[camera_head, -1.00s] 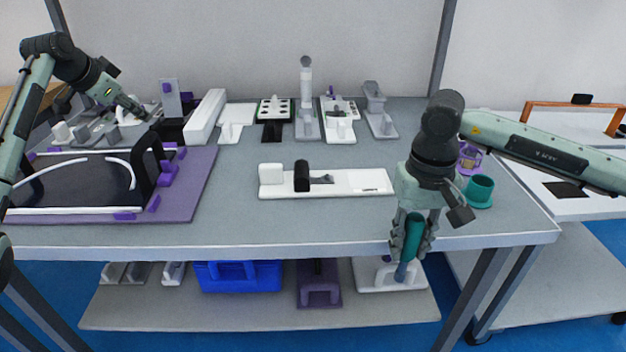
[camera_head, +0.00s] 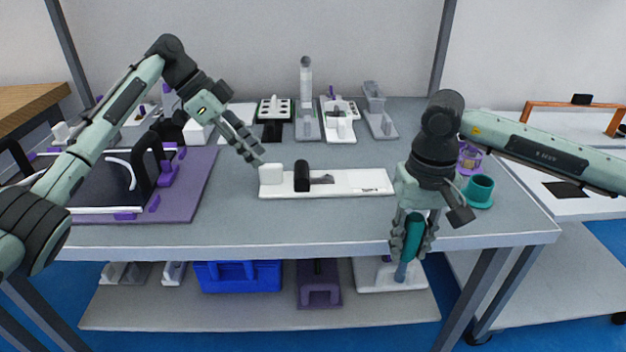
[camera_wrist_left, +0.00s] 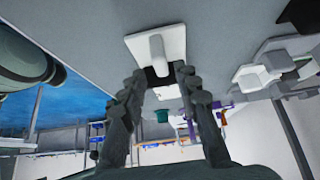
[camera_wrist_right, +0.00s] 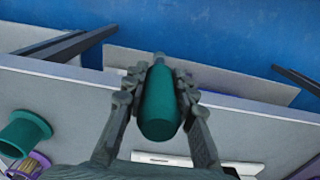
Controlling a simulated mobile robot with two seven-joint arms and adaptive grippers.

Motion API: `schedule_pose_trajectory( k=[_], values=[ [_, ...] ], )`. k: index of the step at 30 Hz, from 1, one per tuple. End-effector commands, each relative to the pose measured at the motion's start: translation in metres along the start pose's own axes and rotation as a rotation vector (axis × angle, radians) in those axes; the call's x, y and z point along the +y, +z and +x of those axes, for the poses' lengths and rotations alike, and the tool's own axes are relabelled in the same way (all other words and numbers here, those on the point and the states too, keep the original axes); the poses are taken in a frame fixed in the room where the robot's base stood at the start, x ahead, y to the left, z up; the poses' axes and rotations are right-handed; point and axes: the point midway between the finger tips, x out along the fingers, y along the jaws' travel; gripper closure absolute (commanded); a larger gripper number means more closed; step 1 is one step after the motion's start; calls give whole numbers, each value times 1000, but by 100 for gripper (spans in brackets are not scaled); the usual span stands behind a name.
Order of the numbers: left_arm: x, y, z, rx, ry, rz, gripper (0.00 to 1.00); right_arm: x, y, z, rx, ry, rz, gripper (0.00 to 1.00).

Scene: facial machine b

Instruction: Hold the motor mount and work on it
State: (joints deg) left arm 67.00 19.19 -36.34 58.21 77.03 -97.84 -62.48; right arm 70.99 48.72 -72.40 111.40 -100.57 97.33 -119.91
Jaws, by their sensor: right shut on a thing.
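A white plate that looks like the motor mount (camera_head: 360,182) lies mid-table, with a white block at its left end and a black cylinder beside it. It also shows in the left wrist view (camera_wrist_left: 175,40), just beyond the fingertips. My left gripper (camera_head: 257,160) is open and empty, above and just left of the white block. In the left wrist view its fingers (camera_wrist_left: 160,78) stand apart. My right gripper (camera_head: 412,240) is shut on a teal-handled tool (camera_wrist_right: 160,105), past the table's front edge. The tool points down, with a blue-grey shaft below.
A teal cup (camera_head: 480,190) and a purple holder (camera_head: 469,157) stand at the table's right. A purple tray (camera_head: 200,190) with a black part fills the left. Several fixtures line the back, including a grey stand (camera_head: 306,125). The front middle is clear.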

Motion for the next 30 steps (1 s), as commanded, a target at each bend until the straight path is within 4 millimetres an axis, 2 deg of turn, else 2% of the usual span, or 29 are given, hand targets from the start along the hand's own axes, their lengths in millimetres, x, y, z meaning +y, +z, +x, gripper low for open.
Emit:
schedule_pose_trajectory(
  k=[15, 22, 30],
  values=[
    [0, 0, 51, -1, 0, -2, 69, 0, 0, 0, 0, 0, 0, 100],
    [0, 1, 61, -1, -1, -2, 69, 0, 0, 0, 0, 0, 0, 100],
    [0, 1, 62, -1, -2, -2, 69, 0, 0, 0, 0, 0, 0, 100]
  ],
)
